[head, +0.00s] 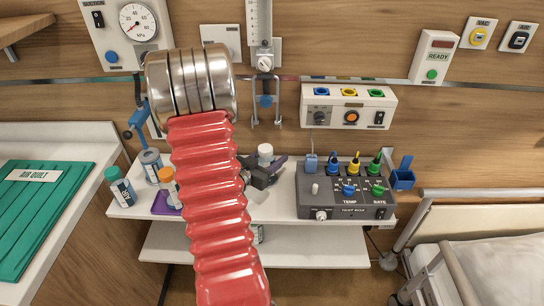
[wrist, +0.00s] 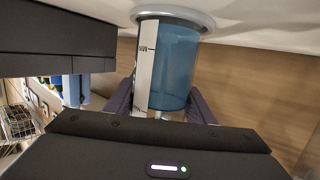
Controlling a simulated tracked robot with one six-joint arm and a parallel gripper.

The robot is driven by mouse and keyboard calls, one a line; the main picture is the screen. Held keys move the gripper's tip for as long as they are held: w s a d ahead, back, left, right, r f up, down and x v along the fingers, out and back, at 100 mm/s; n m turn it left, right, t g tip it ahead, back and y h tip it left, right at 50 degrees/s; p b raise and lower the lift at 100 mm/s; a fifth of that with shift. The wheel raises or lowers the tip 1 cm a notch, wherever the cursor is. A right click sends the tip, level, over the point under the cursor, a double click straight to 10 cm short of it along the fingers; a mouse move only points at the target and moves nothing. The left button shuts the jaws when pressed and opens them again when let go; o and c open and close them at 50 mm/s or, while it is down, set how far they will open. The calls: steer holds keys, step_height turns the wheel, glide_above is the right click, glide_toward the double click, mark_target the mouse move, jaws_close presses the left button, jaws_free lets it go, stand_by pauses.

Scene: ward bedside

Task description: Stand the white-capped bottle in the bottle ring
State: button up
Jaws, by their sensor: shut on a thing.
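The white-capped bottle's cap (head: 265,149) shows above my dark gripper (head: 263,172) in the head view, over the bedside shelf. The bottle looks upright there. In the wrist view its blue see-through body (wrist: 174,65) with a white label sits between the two fingers of my gripper (wrist: 163,104), which are shut on it. A pale grey round rim (wrist: 205,18), which looks like the bottle ring, is at the bottle's far end, against a white surface. I cannot tell whether the bottle rests fully inside it. In the head view the ring and the bottle's lower part are hidden.
A grey test box (head: 343,195) with knobs and plugs stands right of my gripper. My red arm covers the shelf's middle left. A bed rail (head: 470,192) is far right.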

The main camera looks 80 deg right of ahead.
steer(key=shift+f, duration=0.15)
stand_by(0.3)
steer(key=o, duration=1.4)
steer(key=shift+c, duration=0.2)
steer(key=v, duration=1.3)
steer(key=shift+w+a, duration=0.2)
steer(key=shift+a, duration=0.1)
